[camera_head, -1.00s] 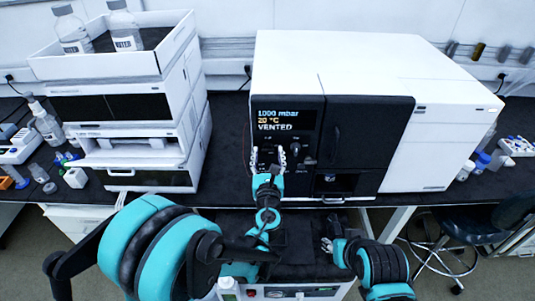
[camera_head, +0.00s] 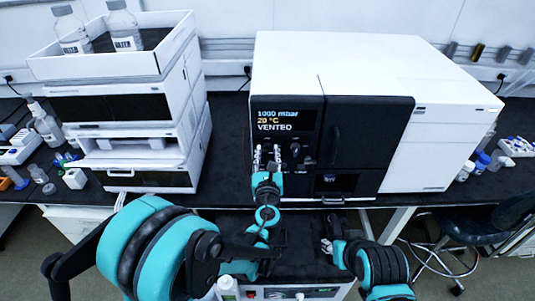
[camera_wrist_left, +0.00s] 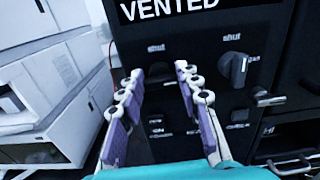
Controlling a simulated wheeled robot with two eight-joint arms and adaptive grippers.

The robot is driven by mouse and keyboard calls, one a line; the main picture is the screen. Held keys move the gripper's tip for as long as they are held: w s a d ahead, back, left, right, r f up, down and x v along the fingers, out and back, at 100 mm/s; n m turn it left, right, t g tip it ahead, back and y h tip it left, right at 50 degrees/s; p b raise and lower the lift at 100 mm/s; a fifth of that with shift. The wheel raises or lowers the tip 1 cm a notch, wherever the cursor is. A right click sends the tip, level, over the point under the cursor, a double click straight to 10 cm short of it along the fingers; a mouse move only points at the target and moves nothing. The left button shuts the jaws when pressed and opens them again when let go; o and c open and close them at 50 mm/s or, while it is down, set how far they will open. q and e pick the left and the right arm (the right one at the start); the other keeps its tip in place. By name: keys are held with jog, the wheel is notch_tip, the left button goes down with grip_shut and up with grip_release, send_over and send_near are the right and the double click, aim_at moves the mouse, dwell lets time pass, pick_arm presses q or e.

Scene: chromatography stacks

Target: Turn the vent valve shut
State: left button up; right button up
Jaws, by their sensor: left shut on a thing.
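A second knob (camera_wrist_left: 236,68) with a grey handle sits to the right, also under a "shut" label. Which knob is the vent valve is not readable. My right gripper (camera_head: 327,245) is low, away from the panel.
A white stacked instrument (camera_head: 130,100) with bottles on top stands to the left. The dark bench (camera_head: 228,150) is clear between the two instruments. A black door with a handle (camera_head: 335,145) is right of the panel. A stool (camera_head: 470,232) stands at the right.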

pick_arm(q)
jog(key=n+b, duration=0.1)
jog(key=n, duration=0.2)
jog(key=shift+a+n, duration=0.1)
jog(key=shift+n, duration=0.3)
jog(key=n+b, duration=0.1)
jog(key=n, duration=0.3)
jog(key=shift+f+n, duration=0.1)
jog(key=shift+n, duration=0.2)
jog(key=n+b, duration=0.1)
jog(key=n, duration=0.3)
jog(key=shift+a+n, duration=0.1)
jog(key=shift+n, duration=0.2)
jog(key=shift+f+n+b, duration=0.15)
jog(key=shift+n+b, duration=0.25)
jog(key=shift+n, duration=1.8)
jog(key=o, duration=1.2)
jog(key=shift+c, duration=0.2)
